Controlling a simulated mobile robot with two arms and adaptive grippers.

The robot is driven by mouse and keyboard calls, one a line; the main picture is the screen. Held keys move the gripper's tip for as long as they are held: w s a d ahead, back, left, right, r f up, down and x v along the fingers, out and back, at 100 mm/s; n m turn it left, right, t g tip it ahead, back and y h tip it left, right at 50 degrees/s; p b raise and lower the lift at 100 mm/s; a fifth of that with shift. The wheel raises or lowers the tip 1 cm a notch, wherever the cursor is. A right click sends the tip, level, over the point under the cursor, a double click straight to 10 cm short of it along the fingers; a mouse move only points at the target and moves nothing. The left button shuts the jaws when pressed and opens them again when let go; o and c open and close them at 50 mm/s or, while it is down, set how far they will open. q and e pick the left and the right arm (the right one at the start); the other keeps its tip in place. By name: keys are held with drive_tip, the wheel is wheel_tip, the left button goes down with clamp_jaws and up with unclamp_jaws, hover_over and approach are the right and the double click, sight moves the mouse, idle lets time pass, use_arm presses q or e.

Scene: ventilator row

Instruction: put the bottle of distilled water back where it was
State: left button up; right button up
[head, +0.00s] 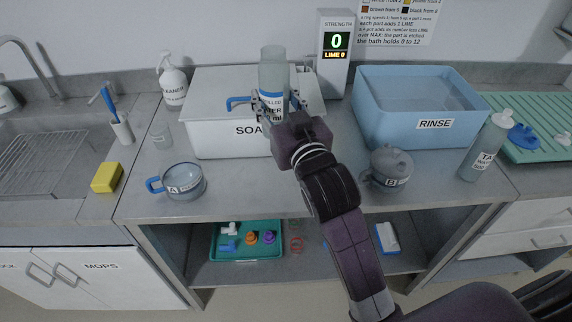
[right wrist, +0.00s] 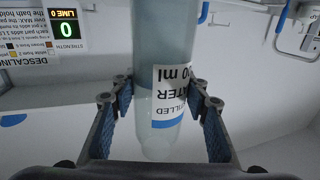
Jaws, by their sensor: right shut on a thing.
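The bottle of distilled water (head: 273,70) is a clear grey-blue bottle with a white and blue label, upright in front of the white SOAK bin in the head view. My right gripper (head: 276,103) is shut on it around the label. In the right wrist view the bottle (right wrist: 160,60) stands between the two fingers (right wrist: 163,103), its label partly readable. Whether the bottle's base touches anything is hidden by the gripper and arm in the head view. My left gripper is not in view.
The lidded SOAK bin (head: 212,135) stands behind the bottle. The blue RINSE tub (head: 400,125), grey pot B (head: 389,168) and TAP bottle (head: 485,148) are to the right. Cup A (head: 183,184) is front left. Bare counter (head: 250,185) lies right of the cup.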

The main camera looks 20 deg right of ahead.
drive_tip(key=shift+f+b, duration=0.5)
drive_tip(key=shift+f, duration=7.95)
drive_tip(key=shift+f, duration=0.1)
drive_tip(key=o, duration=1.6)
drive_tip(key=shift+f, duration=0.1)
drive_tip(key=shift+r, duration=0.25)
drive_tip(key=s+b, duration=0.2)
drive_tip(key=s, duration=1)
